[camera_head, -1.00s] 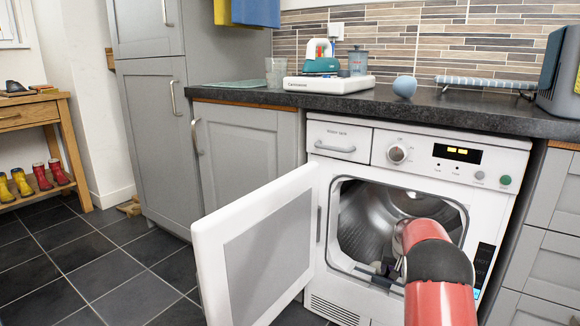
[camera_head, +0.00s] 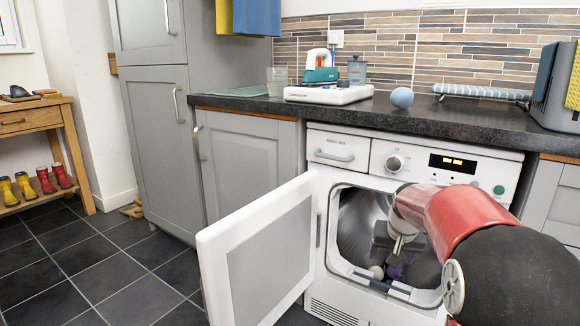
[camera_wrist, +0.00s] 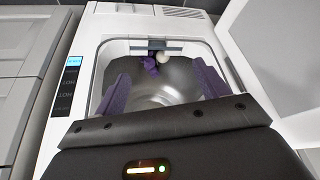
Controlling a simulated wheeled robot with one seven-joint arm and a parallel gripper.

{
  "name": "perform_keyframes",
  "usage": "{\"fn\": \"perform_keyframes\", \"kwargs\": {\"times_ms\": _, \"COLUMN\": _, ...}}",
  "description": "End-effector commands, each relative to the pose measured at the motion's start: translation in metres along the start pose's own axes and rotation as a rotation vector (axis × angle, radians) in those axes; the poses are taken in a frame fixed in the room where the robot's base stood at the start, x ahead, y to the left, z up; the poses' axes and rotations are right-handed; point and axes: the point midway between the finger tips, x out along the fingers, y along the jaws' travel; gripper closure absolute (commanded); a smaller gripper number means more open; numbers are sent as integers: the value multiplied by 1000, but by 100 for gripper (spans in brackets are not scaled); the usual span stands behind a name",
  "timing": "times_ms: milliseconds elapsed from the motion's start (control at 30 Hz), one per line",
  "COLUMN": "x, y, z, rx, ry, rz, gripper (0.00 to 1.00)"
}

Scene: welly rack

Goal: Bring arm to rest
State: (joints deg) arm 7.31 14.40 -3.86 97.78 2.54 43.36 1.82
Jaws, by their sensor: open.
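My gripper (camera_wrist: 163,88) is open with nothing between its purple fingers in the wrist view. It is at the open mouth of the white dryer (camera_head: 345,142); the head view shows its dark body (camera_head: 388,238) in front of the drum, partly hidden by my red arm. The dryer door (camera_head: 262,255) stands open to the left. A small purple thing (camera_head: 395,271) and a whitish ball (camera_head: 377,271) lie at the lower lip of the drum opening; the purple thing (camera_wrist: 150,63) and ball (camera_wrist: 164,59) also show in the wrist view, apart from the fingers.
Red and yellow wellies (camera_head: 45,181) stand on a wooden rack at the left.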

Motion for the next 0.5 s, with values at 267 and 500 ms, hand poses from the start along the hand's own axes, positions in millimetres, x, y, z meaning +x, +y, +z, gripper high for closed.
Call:
{"fn": "perform_keyframes", "kwargs": {"times_ms": 267, "x": -134, "y": -25, "z": 98, "rx": -91, "ry": 28, "rz": -45, "gripper": 27}}
{"fn": "perform_keyframes", "kwargs": {"times_ms": 500, "x": -196, "y": -28, "z": 199, "rx": -170, "ry": 47, "rz": -67, "gripper": 27}}
